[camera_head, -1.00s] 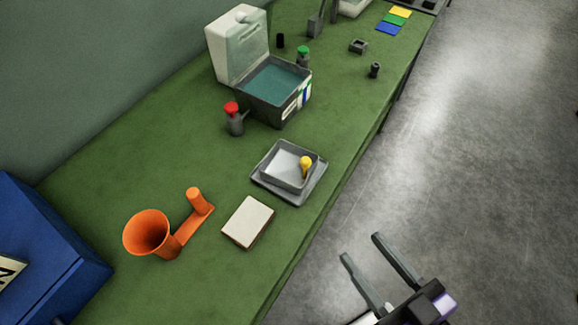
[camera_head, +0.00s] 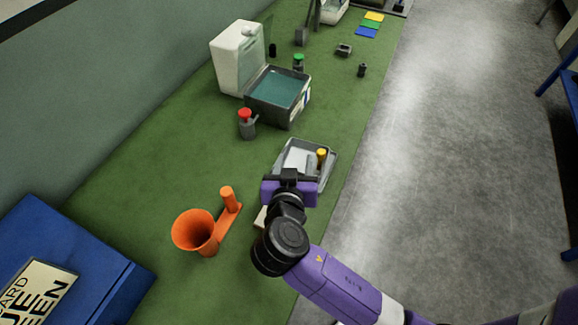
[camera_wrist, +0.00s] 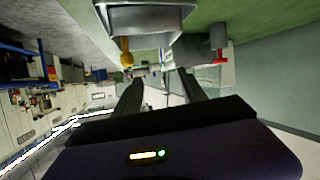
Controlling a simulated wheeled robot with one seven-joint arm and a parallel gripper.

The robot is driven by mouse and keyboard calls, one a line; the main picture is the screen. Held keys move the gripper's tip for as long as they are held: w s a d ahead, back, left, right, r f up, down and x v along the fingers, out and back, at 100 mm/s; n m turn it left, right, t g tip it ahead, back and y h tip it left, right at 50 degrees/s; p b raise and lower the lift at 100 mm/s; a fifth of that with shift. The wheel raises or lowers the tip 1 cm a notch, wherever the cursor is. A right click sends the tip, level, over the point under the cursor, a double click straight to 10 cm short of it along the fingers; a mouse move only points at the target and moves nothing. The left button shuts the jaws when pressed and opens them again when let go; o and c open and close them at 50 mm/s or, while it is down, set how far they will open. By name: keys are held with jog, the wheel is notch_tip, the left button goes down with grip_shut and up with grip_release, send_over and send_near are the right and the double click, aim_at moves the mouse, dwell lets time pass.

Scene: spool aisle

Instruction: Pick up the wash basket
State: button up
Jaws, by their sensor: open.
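The wash basket (camera_head: 299,157) appears to be the shallow grey square basket with a yellow knob (camera_head: 321,157), sitting on a grey tray (camera_head: 334,150) on the green bench. My gripper (camera_wrist: 161,78) is at the near side of the basket in the head view and hides its near part. The fingers are spread with nothing between them, but their tips are hard to see in the head view. In the wrist view, which looks upside down, the basket (camera_wrist: 146,18) is at the top, apart from the fingers, and the knob (camera_wrist: 127,58) shows below it.
An orange funnel holder (camera_head: 197,232) and a blue box (camera_head: 65,265) stand at the near left. A pale block (camera_head: 260,217) is mostly hidden under my arm. Beyond the basket are a red-capped bottle (camera_head: 246,124) and an open lidded bath (camera_head: 278,90). Clear floor lies right.

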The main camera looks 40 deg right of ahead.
aim_at(321, 153)
jog(key=d+f+m+g, duration=0.1)
jog(key=d, duration=0.1)
jog(key=s+d+f+m+h+p, duration=0.1)
jog(key=d, duration=0.2)
jog(key=d+f+m+g+p, duration=0.1)
jog(key=d, duration=0.1)
jog(key=shift+s+d+m+g+h, duration=0.15)
jog(key=shift+d+m+g+h, duration=0.15)
jog(key=shift+w+d+f, duration=0.2)
jog(key=shift+d+f, duration=0.2)
grip_shut()
dwell(1.0)
